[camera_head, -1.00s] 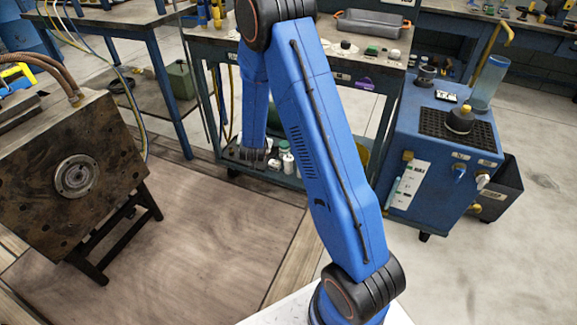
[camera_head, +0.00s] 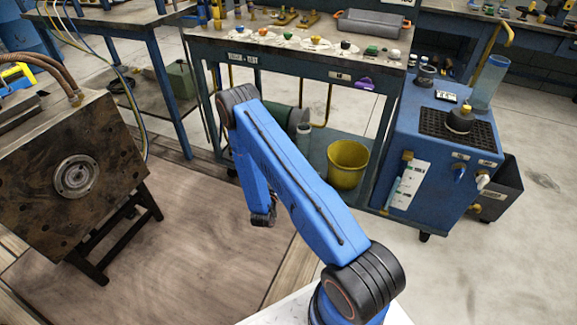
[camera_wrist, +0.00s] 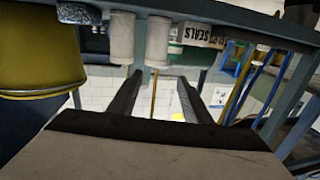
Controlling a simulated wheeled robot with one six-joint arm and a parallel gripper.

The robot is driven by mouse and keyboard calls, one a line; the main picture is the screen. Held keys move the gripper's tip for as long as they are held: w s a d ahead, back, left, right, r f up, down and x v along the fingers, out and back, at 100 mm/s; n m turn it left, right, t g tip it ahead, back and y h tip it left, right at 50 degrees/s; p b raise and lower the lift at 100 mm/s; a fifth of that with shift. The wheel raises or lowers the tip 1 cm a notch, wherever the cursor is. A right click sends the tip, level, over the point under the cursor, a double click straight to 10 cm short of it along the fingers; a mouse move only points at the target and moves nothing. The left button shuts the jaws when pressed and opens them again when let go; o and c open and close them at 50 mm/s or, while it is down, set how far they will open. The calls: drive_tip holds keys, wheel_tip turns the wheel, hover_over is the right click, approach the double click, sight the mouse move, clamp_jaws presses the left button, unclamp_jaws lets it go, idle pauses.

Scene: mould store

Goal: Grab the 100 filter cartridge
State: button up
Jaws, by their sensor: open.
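Two white cylinders, likely filter cartridges, show in the wrist view: a left one (camera_wrist: 122,38) and a right one (camera_wrist: 158,42), side by side at the shelf edge. I can read no number on either, so I cannot tell which is the 100 one. In the head view my gripper (camera_head: 262,217) hangs low in front of the bench, mostly hidden by my arm.
A yellow bucket (camera_head: 347,165) stands on the lower shelf. The bench top (camera_head: 290,55) above carries several small parts and a grey tray (camera_head: 372,24). A blue cart (camera_head: 445,145) is at right, a heavy mould block (camera_head: 65,165) at left. The floor between is clear.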

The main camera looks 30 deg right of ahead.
drive_tip(key=x, duration=1)
drive_tip(key=shift+s+d+f, duration=0.1)
drive_tip(key=shift+d+f, duration=0.25)
drive_tip(key=shift+d, duration=0.15)
drive_tip(key=shift+x, duration=3.05)
drive_tip(key=shift+d+f, duration=0.1)
drive_tip(key=c, duration=0.8)
